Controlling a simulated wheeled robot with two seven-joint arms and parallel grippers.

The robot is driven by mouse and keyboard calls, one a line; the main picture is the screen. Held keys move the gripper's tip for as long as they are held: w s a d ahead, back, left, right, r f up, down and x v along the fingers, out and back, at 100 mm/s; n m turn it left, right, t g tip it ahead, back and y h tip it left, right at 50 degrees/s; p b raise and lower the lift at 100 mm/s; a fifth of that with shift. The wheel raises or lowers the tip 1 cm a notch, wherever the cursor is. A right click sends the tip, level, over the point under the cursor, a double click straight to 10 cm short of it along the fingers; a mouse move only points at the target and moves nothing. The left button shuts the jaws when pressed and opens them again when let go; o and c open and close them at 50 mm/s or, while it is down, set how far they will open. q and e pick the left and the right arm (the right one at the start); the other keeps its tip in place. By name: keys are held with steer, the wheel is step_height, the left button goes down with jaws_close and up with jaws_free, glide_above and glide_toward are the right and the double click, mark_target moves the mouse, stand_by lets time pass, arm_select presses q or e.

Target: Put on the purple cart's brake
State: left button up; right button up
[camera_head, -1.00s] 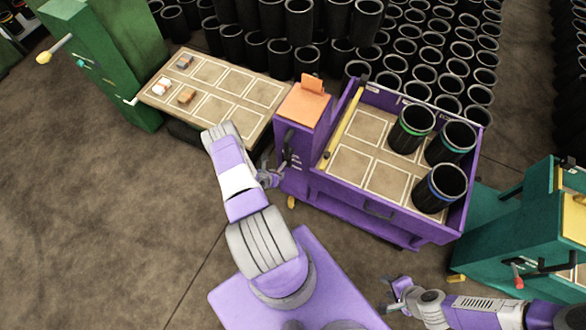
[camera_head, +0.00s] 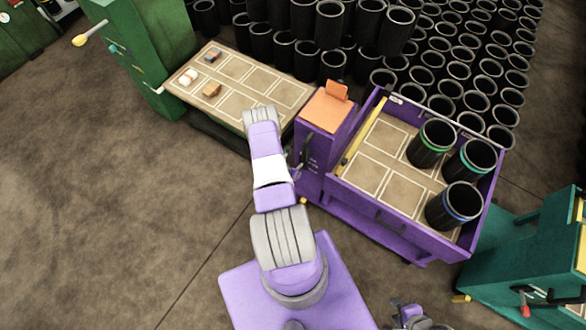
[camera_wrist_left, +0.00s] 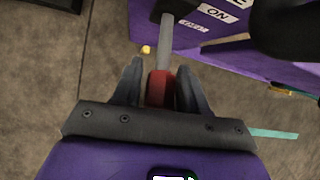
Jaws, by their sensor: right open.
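The purple cart (camera_head: 384,217) stands right of centre in the head view, with an orange-topped post (camera_head: 327,111) at its left end. In the left wrist view, a brake lever with a grey shaft (camera_wrist_left: 164,43) and red grip (camera_wrist_left: 160,88) comes from the cart beside a white "ON" label (camera_wrist_left: 213,12). My left gripper (camera_wrist_left: 158,80) is open, its fingers on either side of the red grip with slight gaps visible. In the head view my own arm hides it. My right gripper (camera_head: 398,306) is open and empty at the bottom edge.
The cart tray holds three black sleeves (camera_head: 454,205) with coloured bands. A green cart (camera_head: 130,50) with a tan bed (camera_head: 240,80) is at left, a teal cart (camera_head: 530,250) at right. Many black sleeves fill the back. The floor at left is clear.

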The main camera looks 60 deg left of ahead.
arm_select(q)
steer(key=shift+o, duration=1)
steer(key=v, duration=0.7)
steer(key=shift+r+p, duration=0.3)
steer(key=shift+p, duration=0.1)
steer(key=shift+d, duration=0.1)
